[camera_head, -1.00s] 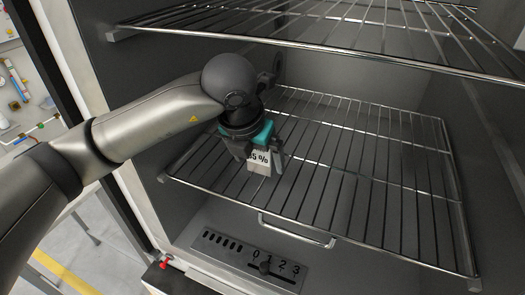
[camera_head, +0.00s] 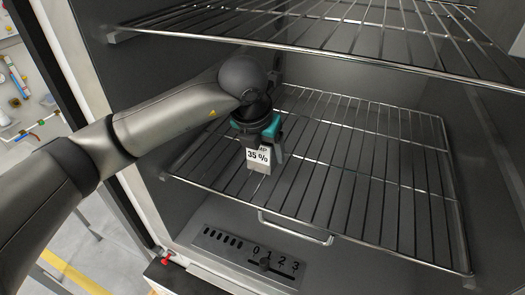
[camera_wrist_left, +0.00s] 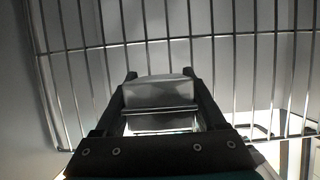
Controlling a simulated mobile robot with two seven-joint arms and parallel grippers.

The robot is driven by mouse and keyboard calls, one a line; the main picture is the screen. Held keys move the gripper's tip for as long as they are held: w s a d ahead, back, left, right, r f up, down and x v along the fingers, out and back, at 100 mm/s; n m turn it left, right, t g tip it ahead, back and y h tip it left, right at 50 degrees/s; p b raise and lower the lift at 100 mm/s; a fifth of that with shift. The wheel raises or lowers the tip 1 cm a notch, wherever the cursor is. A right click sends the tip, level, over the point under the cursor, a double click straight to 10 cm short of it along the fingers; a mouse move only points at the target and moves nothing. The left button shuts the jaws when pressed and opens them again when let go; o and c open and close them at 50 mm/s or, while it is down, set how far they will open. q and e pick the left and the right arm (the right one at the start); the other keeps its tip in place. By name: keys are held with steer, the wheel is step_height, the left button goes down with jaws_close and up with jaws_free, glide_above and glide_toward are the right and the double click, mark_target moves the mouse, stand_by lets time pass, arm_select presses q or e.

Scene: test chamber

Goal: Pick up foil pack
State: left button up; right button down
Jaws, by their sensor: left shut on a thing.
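The foil pack (camera_head: 259,159) is pale and carries a white label reading "35 %". It is over the front left part of the lower wire shelf in the chamber. My left gripper (camera_head: 264,152) points down and is shut on it. In the left wrist view the grey, shiny pack (camera_wrist_left: 158,92) sits between the two dark fingers (camera_wrist_left: 162,100), with the shelf wires behind it. I cannot tell for sure whether the pack touches the shelf or hangs just above it. My right gripper is not in view.
The lower wire shelf (camera_head: 350,190) is otherwise bare. An upper wire shelf (camera_head: 330,32) hangs above my left arm. A wire handle (camera_head: 297,232) is at the lower shelf's front, above a panel with a slider (camera_head: 264,263). The chamber's left wall edge is close to my arm.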

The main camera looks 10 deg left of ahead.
arm_select(q)
steer(key=c, duration=0.9)
steer(key=shift+r, duration=0.1)
jaws_close()
